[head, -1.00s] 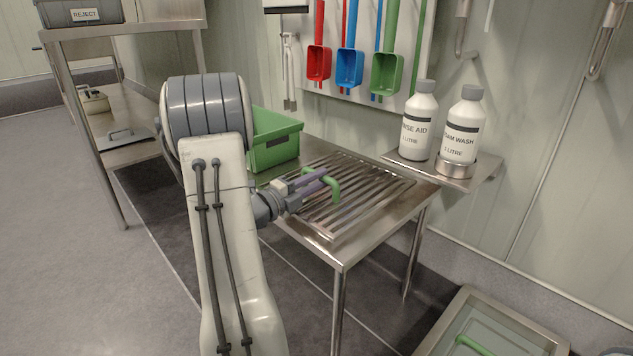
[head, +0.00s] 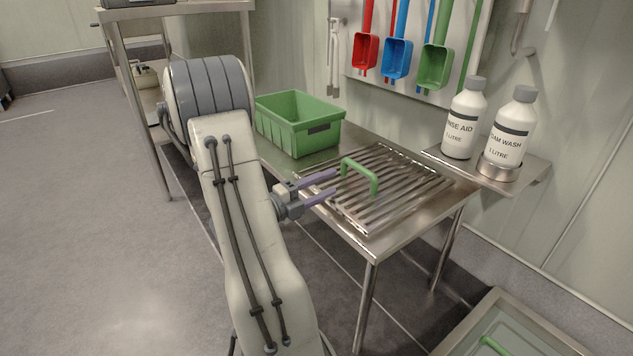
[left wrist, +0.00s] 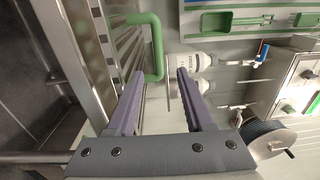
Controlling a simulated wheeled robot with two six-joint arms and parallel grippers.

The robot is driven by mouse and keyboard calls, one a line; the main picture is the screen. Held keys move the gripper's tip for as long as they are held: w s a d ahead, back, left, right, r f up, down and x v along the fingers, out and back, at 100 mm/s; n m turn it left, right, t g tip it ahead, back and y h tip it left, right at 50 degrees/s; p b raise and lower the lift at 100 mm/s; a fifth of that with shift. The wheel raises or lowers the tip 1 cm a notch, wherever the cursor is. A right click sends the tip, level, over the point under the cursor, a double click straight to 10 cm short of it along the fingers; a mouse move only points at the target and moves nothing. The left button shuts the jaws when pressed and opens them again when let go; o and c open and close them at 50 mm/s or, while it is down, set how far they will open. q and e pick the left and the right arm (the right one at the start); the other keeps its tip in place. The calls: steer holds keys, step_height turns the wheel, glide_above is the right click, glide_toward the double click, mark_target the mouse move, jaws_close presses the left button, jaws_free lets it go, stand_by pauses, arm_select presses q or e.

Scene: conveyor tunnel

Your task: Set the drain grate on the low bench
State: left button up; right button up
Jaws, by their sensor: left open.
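The drain grate (head: 400,190) is a slatted metal rack lying flat on the low bench (head: 372,248), with its green handle (head: 360,166) standing up from it. My left gripper (head: 334,182) is open and empty, just to the left of the handle and apart from it. In the left wrist view, the open fingers (left wrist: 160,76) point toward the green handle (left wrist: 157,50), and the slats of the grate (left wrist: 124,45) show at the left. My right gripper is in neither view.
A green bin (head: 300,125) stands on the bench behind the grate. Two white bottles (head: 463,120) stand on a small wall shelf (head: 435,155) at the right. Coloured scoops (head: 397,60) hang above. A metal basin (head: 505,305) sits low at the front right.

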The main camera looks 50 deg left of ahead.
arm_select(q)
steer(key=s, duration=0.2)
steer(key=shift+s+a+f, duration=0.1)
steer(key=shift+s, duration=0.2)
stand_by(0.4)
